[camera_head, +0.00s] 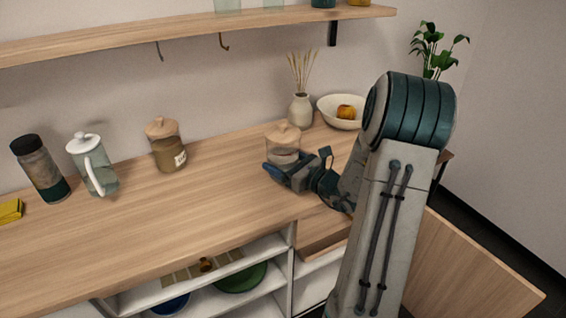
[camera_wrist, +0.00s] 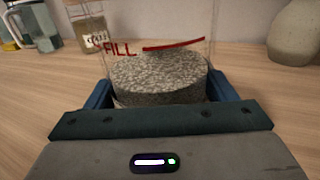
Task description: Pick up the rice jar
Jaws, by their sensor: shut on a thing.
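The rice jar (camera_head: 284,142) is a clear jar with a wooden lid near the back right of the counter. In the wrist view the jar (camera_wrist: 160,78) shows pale grains in its lower part, a red line and the word "FILL". My gripper (camera_head: 280,170) is at the jar's lower part, with one blue finger on each side of it, shut on it. The gripper (camera_wrist: 168,95) shows the same in the wrist view. The jar is upright. I cannot tell whether its base touches the counter. Its lower front is hidden by my gripper.
Another wooden-lidded jar (camera_head: 167,148), a white-lidded pitcher (camera_head: 95,165) and a dark-capped bottle (camera_head: 40,168) stand to the left. A reed vase (camera_head: 300,110) and a white bowl (camera_head: 330,108) with fruit stand behind right. The front left counter (camera_head: 130,235) is clear. A shelf (camera_head: 180,32) hangs above.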

